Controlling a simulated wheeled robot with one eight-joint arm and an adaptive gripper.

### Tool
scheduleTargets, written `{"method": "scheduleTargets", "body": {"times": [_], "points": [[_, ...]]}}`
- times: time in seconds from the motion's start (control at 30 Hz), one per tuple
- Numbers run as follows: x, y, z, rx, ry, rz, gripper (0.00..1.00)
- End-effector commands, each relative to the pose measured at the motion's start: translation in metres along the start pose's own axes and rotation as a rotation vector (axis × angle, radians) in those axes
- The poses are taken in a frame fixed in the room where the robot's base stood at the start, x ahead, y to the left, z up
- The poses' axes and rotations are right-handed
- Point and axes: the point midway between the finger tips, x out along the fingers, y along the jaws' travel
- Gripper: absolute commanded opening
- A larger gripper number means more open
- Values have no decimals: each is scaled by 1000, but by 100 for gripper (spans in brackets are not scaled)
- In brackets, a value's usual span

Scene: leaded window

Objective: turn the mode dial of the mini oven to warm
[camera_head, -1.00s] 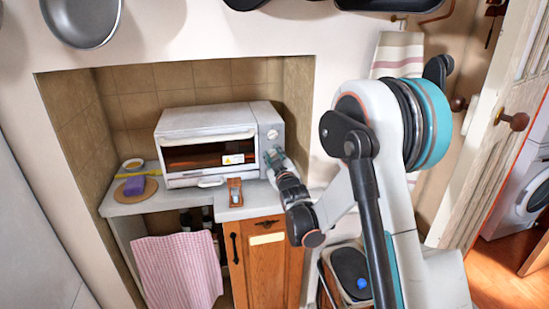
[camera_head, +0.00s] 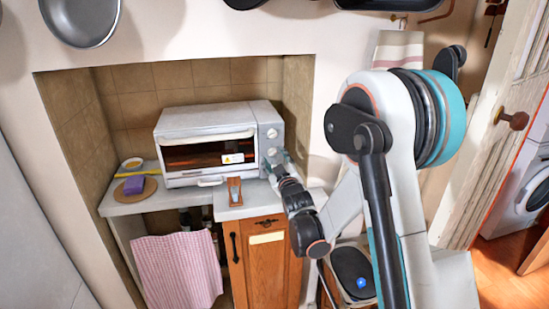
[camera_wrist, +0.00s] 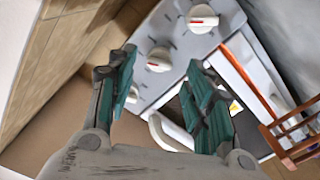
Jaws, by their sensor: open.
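The mini oven (camera_head: 205,118) is a white box in the tiled alcove, with a grey control panel on its right front. An upper knob (camera_head: 271,133) and a middle knob (camera_head: 272,152) show on the panel. In the wrist view, an upper knob (camera_wrist: 203,20) and a middle knob (camera_wrist: 159,60) carry red marks, and a lowest knob (camera_wrist: 131,95) is partly hidden by a finger. I cannot read which is the mode dial or its setting. My gripper (camera_wrist: 161,60) is open, its fingertips either side of the middle knob in the picture; contact is unclear. It also shows in front of the lower panel (camera_head: 277,162).
A small brown object (camera_head: 235,190) stands on the counter before the oven. A purple block (camera_head: 134,185) sits on a round board at left. Alcove walls flank the oven.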

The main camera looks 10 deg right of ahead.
Motion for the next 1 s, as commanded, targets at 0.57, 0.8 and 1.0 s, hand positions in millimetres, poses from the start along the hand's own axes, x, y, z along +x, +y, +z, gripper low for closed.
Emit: {"method": "scheduleTargets", "body": {"times": [0.57,0.8,1.0], "points": [[-86,0,0,0,-1,0,47],[-88,0,0,0,-1,0,47],[-90,2,-2,8,-15,-5,47]]}}
